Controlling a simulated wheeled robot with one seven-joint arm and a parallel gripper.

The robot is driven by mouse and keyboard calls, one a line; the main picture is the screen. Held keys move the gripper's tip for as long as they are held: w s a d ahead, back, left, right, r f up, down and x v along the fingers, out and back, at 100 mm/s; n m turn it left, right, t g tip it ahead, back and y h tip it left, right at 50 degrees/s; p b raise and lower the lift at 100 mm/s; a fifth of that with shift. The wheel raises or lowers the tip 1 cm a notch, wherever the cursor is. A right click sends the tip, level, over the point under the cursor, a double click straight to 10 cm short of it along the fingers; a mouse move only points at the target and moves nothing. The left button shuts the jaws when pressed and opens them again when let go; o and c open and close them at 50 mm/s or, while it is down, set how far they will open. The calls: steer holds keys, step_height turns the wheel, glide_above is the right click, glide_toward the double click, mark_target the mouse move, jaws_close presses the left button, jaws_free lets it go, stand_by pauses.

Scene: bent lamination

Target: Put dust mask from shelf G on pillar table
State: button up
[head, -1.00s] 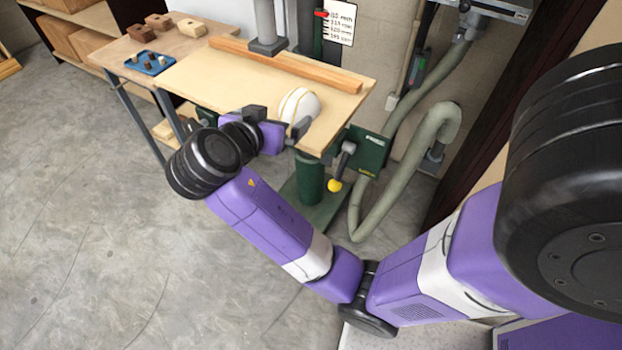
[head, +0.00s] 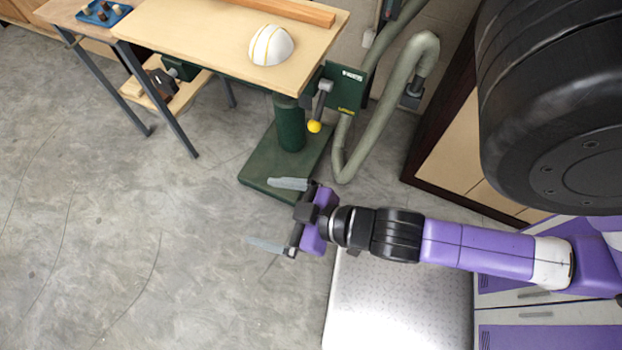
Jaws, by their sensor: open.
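The dust mask (head: 271,45), a white dome with yellowish bands, sits on the light wooden top of the pillar table (head: 190,55), near its front right part. The table stands on a green column and base plate. My gripper (head: 264,214) is open and empty over the floor, below and in front of the table, its two fingers spread wide and pointing left. It is well apart from the mask. Shelf G cannot be made out.
A wooden fence bar (head: 290,10) runs along the back of the table. A green box with a yellow-knobbed lever (head: 315,127) hangs at the table's right, beside a grey hose (head: 425,60). A blue tray (head: 103,12) lies at the upper left. The floor at left is clear.

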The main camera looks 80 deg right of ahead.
steer(key=s+a+r+t+y, duration=0.1)
steer(key=s+a+r+t, duration=0.1)
steer(key=s+r, duration=0.5)
steer(key=shift+s+a+r+n+y, duration=0.3)
steer(key=shift+s+y, duration=0.1)
steer(key=shift+s, duration=0.35)
